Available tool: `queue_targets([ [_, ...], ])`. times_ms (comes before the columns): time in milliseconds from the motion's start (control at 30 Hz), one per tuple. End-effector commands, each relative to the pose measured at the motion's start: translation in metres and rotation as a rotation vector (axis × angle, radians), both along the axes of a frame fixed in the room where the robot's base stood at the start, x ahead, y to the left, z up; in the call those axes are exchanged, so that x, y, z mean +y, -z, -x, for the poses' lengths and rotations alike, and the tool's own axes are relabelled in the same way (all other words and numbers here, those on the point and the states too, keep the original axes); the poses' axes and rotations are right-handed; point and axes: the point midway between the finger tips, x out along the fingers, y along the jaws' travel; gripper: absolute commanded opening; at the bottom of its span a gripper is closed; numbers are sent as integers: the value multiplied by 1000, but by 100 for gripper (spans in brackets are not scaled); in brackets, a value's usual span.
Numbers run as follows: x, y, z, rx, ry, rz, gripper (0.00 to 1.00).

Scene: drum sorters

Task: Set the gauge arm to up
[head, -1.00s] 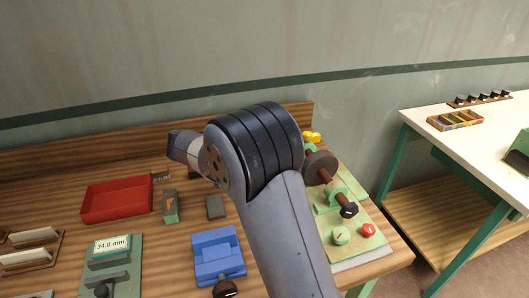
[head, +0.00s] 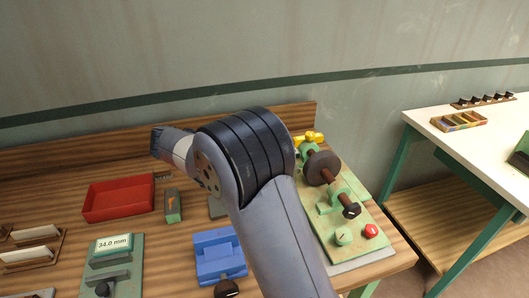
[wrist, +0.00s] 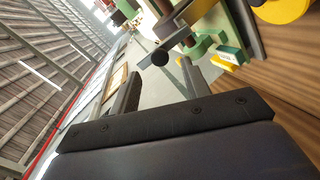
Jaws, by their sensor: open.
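A green gauge (head: 112,262) with a 34.0 mm display (head: 112,244) stands at the front left of the wooden bench in the head view. It has a grey bar and a dark knob (head: 102,289) at its front; I cannot tell surely whether this is the gauge arm or how it is set. My gripper (wrist: 160,67) is open and empty in the wrist view, its two dark fingers apart.
The green machine (head: 326,200) with a brown drum (head: 322,166), black knob (head: 351,211) and red button (head: 371,230) stands at the bench's right. A red tray (head: 118,200), a blue fixture (head: 218,257) and a small green block (head: 172,206) lie left. A white table (head: 480,145) stands far right.

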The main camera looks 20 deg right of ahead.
Motion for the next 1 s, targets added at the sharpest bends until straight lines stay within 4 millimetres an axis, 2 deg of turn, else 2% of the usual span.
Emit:
queue_targets([
  [33,12,-2,0,-1,-4,-2,45],
  [200,42,-12,0,0,-3,-1,45],
  [400,61,-19,0,1,-2,-1,45],
  [800,63,-20,0,1,0,0,45],
  [1000,46,-16,0,3,2,1,45],
])
